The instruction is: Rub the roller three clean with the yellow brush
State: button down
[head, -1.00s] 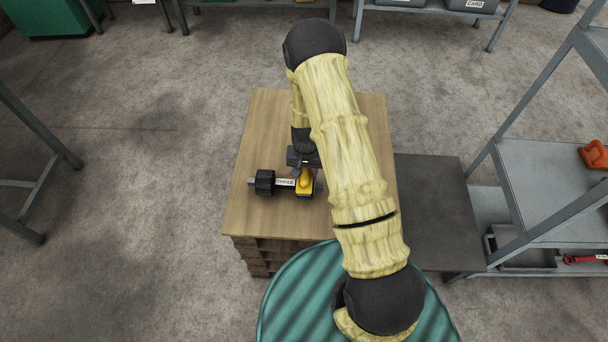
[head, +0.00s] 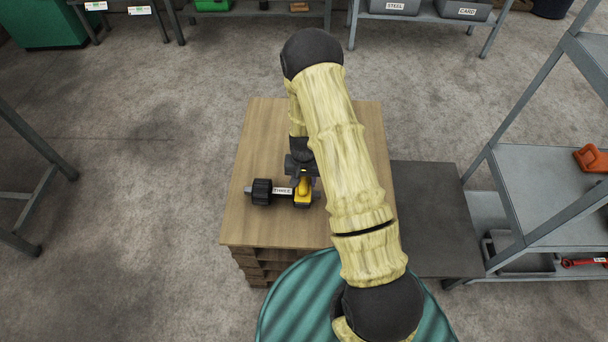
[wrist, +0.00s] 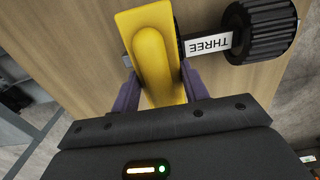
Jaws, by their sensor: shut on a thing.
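Roller three (head: 283,191) is a dark shaft with a black ribbed drum and a white label reading THREE. It lies on the wooden table. In the wrist view its label (wrist: 208,43) and drum (wrist: 258,32) show at the upper right. The yellow brush (head: 303,193) is in my gripper (head: 301,179), right beside the label, at the roller's right part. In the wrist view the two purple fingers of my gripper (wrist: 160,92) close on the brush (wrist: 152,50) from both sides. The brush covers part of the roller; whether they touch is unclear.
The wooden table top (head: 262,135) is otherwise bare. A dark flat platform (head: 428,205) adjoins it on the right, then a grey shelf (head: 545,185) with an orange item (head: 591,158) and a red tool (head: 583,263). Labelled bins (head: 466,10) stand at the back.

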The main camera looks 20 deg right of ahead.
jog(key=shift+s+a, duration=0.2)
jog(key=shift+s, duration=0.3)
jog(key=shift+s+a, duration=0.15)
jog(key=shift+s, duration=0.3)
jog(key=shift+w+d, duration=0.25)
jog(key=shift+w, duration=0.4)
jog(key=shift+w+d, duration=0.25)
jog(key=shift+w, duration=0.4)
jog(key=shift+w+d, duration=0.25)
jog(key=shift+w, duration=0.4)
jog(key=shift+s+a, duration=0.25)
jog(key=shift+s, duration=0.4)
jog(key=shift+s+a, duration=0.25)
jog(key=shift+s, duration=0.4)
jog(key=shift+s+a, duration=0.25)
jog(key=shift+s, duration=0.4)
